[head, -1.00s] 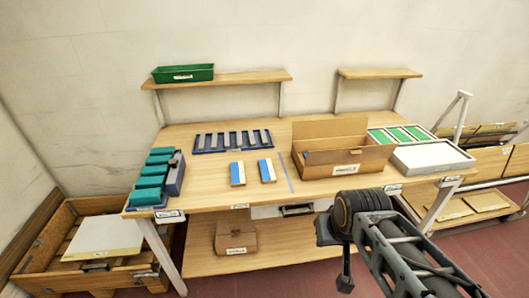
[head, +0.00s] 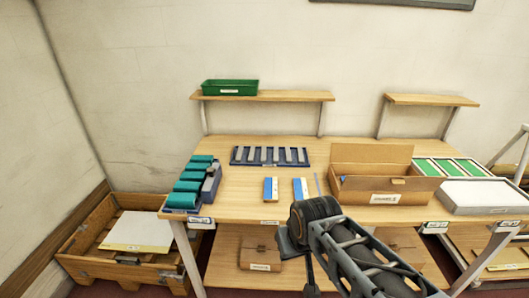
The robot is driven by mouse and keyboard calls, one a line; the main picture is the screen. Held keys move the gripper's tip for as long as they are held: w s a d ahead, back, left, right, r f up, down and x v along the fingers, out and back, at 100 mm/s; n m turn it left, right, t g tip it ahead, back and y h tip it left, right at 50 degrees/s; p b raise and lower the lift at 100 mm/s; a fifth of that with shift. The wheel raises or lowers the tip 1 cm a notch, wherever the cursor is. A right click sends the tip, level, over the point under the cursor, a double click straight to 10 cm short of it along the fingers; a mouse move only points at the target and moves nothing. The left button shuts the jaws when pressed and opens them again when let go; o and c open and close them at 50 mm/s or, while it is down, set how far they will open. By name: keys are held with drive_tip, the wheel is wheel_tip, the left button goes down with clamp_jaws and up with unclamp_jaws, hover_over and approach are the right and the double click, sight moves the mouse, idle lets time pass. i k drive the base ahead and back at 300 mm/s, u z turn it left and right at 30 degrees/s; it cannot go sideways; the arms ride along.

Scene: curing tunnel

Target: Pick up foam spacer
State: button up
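No part is clearly marked as the foam spacer, and I cannot tell which one it is. White slabs show in the shallow tray (head: 482,193) at the table's right end and on the wooden crate (head: 75,259) at the lower left. Two blue-and-white blocks stand at mid-table, a left block (head: 270,189) and a right block (head: 300,189). An open cardboard box (head: 382,190) stands right of them; a small blue bit shows inside. My arm rises from the bottom edge in front of the table. I cannot make out gripper fingers or anything held.
A dark slotted rack (head: 270,164) lies behind the blocks. Teal rolls (head: 187,186) in a dark holder fill the left end. Green panels (head: 447,167) lie at the back right. A green bin (head: 230,88) sits on the upper shelf. Bare tabletop (head: 235,203) lies at front left.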

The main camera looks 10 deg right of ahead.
sight(299, 149)
drive_tip(key=u, duration=0.2)
drive_tip(key=i, duration=1.05)
drive_tip(key=z, duration=0.3)
